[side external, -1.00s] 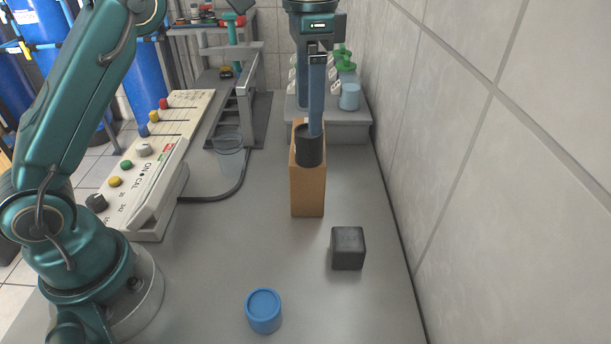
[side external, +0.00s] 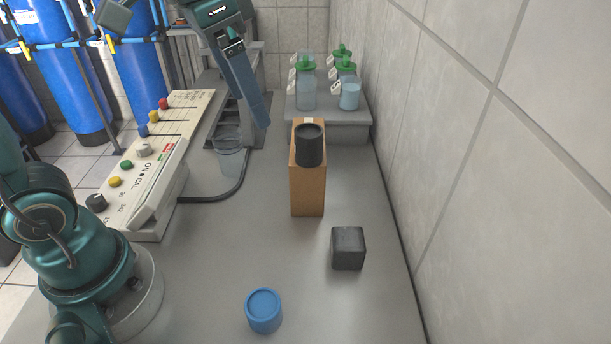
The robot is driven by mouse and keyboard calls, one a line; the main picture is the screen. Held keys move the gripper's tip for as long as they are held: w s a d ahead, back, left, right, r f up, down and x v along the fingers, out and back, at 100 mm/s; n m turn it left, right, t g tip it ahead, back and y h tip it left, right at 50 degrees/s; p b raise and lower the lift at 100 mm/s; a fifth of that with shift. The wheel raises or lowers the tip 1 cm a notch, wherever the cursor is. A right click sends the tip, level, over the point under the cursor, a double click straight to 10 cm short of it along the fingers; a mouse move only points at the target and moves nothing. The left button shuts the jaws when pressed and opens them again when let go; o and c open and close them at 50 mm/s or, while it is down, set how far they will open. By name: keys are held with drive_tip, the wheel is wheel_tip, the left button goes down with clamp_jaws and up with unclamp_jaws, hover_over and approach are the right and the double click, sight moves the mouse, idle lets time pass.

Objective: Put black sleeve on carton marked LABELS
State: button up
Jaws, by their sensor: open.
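The black sleeve (side external: 309,146) stands upright at the near end of the top of a tall brown carton (side external: 308,191). Its dark opening faces up. The carton stands on the grey bench, and a small pale label shows at the far end of its top; its writing is too small to read. My gripper (side external: 255,128) is up and to the left of the carton, tilted, apart from the sleeve and empty. Only its blue finger side shows clearly.
A dark grey cube (side external: 348,248) and a blue round cup (side external: 263,310) stand nearer on the bench. A clear beaker (side external: 229,152) and a control panel (side external: 148,185) are at the left. Bottles (side external: 306,90) stand on a raised shelf behind; a tiled wall is on the right.

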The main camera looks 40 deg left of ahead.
drive_tip(key=s+a+f+n+t, duration=0.1)
drive_tip(key=s+f+n+t, duration=0.1)
drive_tip(key=s+f, duration=0.5)
drive_tip(key=shift+s+n, duration=0.5)
drive_tip(key=shift+s, duration=0.3)
